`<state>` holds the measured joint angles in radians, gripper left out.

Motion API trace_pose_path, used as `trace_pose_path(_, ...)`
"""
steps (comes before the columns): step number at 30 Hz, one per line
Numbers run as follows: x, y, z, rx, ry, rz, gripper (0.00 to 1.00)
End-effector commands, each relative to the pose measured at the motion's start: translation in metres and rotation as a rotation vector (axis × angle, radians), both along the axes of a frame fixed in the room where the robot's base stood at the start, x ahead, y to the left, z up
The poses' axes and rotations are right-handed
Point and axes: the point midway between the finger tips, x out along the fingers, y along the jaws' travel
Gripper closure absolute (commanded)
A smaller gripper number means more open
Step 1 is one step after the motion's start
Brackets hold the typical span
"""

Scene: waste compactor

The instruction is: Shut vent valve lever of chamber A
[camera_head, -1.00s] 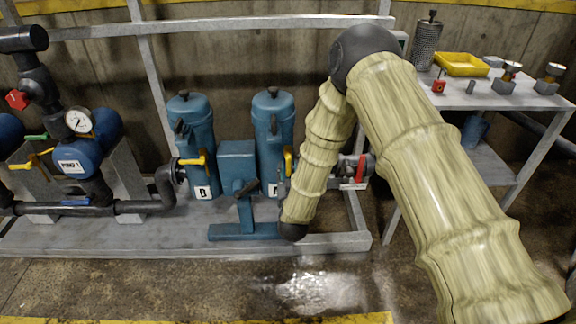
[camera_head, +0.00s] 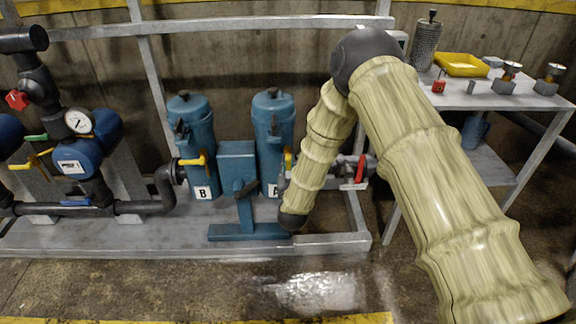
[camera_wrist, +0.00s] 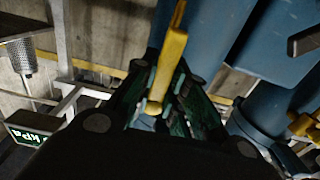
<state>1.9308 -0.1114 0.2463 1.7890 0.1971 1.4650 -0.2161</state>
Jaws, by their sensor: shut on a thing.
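Chamber A (camera_head: 272,125) is a blue upright cylinder with a partly covered white label, right of the similar chamber B (camera_head: 192,120). A yellow lever (camera_head: 288,158) stands at the right side of chamber A; my arm partly covers this area. In the wrist view, my gripper (camera_wrist: 160,108) is shut on a yellow lever (camera_wrist: 172,62), its rounded end between the fingers, in front of blue cylinder bodies. I cannot tell from its looks whether this is the vent lever.
A blue stand (camera_head: 237,175) is between the chambers at the front. A red lever (camera_head: 360,168) is on the pipe at right. A table (camera_head: 480,100) with a yellow tray (camera_head: 461,64) stands at the right. The wrist view shows a kPa display (camera_wrist: 35,132) at left.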

Motion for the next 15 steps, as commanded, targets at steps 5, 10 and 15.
trace_pose_path(5, -0.0001, -0.0001, -0.0001, 0.003, 0.000, 0.000, 1.00)
trace_pose_path(10, 0.0000, 0.0002, -0.0003, 0.035, 0.000, -0.001, 1.00)
trace_pose_path(15, 0.0001, 0.0022, -0.0004, 0.120, -0.001, -0.002, 1.00)
